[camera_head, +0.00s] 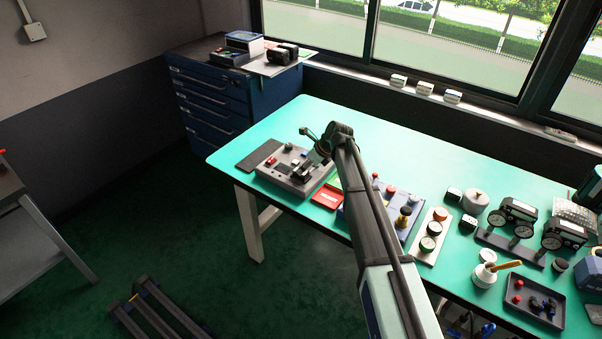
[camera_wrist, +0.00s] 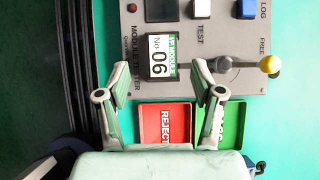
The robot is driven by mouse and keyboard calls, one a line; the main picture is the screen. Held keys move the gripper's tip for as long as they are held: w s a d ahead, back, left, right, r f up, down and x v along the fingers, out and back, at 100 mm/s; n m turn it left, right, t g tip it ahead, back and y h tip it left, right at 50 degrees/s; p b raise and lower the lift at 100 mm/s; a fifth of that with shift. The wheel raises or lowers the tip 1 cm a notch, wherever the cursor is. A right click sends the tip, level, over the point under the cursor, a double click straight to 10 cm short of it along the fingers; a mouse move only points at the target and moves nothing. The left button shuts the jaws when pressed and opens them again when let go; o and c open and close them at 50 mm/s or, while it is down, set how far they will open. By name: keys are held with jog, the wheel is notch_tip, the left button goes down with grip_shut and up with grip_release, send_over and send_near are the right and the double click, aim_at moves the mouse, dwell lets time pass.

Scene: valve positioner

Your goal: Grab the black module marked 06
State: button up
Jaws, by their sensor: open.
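The module marked 06 (camera_wrist: 160,56) shows in the wrist view with a white number label and a green strip, framed by a dark edge. It sits in the grey module tester (camera_wrist: 212,40), which also stands on the bench in the head view (camera_head: 273,176). My gripper (camera_wrist: 158,88) is open and empty, its fingers to the left and right of the module's lower side in the picture. I cannot tell how high the fingers are above it. In the head view my gripper (camera_head: 312,160) is over the tester, partly covering what is there.
The red REJECT tray (camera_wrist: 167,122) and a green tray (camera_wrist: 232,125) lie beside the tester. A lever with a yellow knob (camera_wrist: 269,64) sticks out near the right finger. Blue (camera_wrist: 247,8) and white (camera_wrist: 202,8) buttons are on the tester. More parts crowd the bench (camera_head: 400,150) at right.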

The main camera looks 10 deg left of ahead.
jog(key=shift+w+a+f+p, duration=0.25)
jog(key=shift+a+f+p, duration=0.1)
jog(key=shift+f+p, duration=0.2)
jog(key=p+x, duration=0.1)
jog(key=x, duration=0.3)
jog(key=shift+d, duration=0.1)
grip_shut()
